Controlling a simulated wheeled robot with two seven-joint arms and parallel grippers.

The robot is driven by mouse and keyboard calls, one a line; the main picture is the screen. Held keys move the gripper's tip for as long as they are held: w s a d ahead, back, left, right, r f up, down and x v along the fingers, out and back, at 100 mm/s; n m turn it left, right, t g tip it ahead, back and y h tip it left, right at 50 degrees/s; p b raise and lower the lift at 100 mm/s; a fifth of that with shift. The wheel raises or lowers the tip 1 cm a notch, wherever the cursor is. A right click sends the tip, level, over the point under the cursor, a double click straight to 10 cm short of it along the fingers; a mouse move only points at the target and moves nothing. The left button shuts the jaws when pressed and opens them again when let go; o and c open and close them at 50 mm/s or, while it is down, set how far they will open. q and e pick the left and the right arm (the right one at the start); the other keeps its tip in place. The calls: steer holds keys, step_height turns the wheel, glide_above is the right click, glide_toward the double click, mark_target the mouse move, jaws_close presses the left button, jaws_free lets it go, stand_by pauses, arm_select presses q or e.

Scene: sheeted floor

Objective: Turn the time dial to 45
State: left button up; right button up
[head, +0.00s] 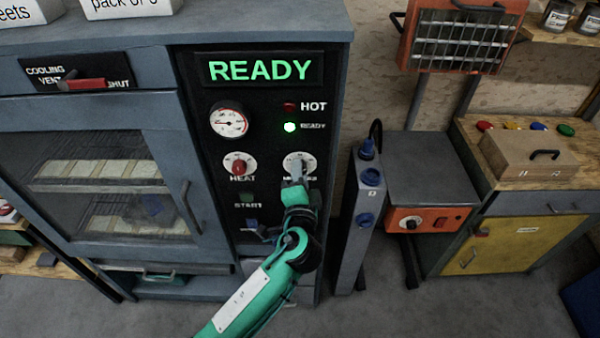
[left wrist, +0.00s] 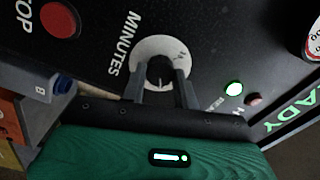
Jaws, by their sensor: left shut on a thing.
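The time dial (head: 300,162) is a round white plate with a dark knob on the oven's black control panel. In the left wrist view it is the white dial (left wrist: 147,50) marked MINUTES, its numbers too small to read. My left gripper (head: 295,172) reaches it from below; in the left wrist view its two grey fingers (left wrist: 160,80) are shut on the dark knob, one on each side. A light pointer line shows on the knob between the fingers. The fingers hide part of the dial in the head view. My right gripper is not in view.
The panel also has a red HEAT knob (head: 239,167), a gauge (head: 229,119), a READY display (head: 261,69) and a lit green lamp (head: 290,127). A red STOP button (left wrist: 60,19) sits near the dial.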

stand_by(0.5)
arm_select(q)
steer(key=o, duration=1)
steer(key=shift+d, duration=0.1)
steer(key=s+b, duration=0.4)
steer(key=s, duration=0.9)
steer(key=shift+s, duration=0.4)
